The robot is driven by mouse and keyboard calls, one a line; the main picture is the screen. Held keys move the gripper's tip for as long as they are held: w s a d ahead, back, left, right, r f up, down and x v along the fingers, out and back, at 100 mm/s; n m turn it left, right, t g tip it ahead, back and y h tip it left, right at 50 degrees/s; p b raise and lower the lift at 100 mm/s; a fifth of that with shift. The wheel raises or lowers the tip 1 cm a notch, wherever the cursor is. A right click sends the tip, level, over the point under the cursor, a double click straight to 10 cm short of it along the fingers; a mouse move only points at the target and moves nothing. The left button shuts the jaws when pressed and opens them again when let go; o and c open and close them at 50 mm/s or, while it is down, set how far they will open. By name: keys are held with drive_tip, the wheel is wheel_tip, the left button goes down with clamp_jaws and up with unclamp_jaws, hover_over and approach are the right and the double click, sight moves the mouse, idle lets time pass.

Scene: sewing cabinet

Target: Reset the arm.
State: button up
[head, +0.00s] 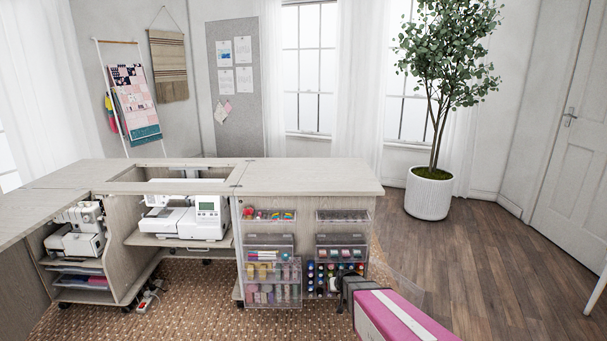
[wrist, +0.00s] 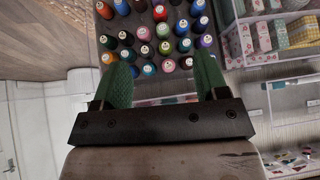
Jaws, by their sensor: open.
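My gripper (wrist: 163,75) is open in the wrist view, with two green fingers well apart and nothing between them. In the head view, my pink and white arm reaches in from the lower right. Its dark end is beside the same spools (head: 322,272) at the right front of the sewing cabinet (head: 310,178). The fingers cannot be made out there, and the arm hides part of the drawer area.
Clear drawers (head: 272,292) with folded fabric stick out left of the spools. A sewing machine (head: 190,219) and a serger (head: 77,232) sit in the cabinet. A potted tree (head: 428,197) stands at the back right. The wooden floor (head: 500,265) on the right is clear.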

drive_tip(key=s+d+r+g, duration=0.2)
drive_tip(key=s+r+g, duration=0.1)
drive_tip(key=s+r, duration=0.5)
drive_tip(key=s+d+r+g, duration=0.1)
drive_tip(key=s+r+g, duration=0.3)
drive_tip(key=s+r, duration=0.4)
drive_tip(key=s, duration=0.5)
drive_tip(key=shift+d+r+m+h, duration=0.2)
drive_tip(key=shift+d+m+h, duration=0.1)
drive_tip(key=shift+d+h, duration=0.1)
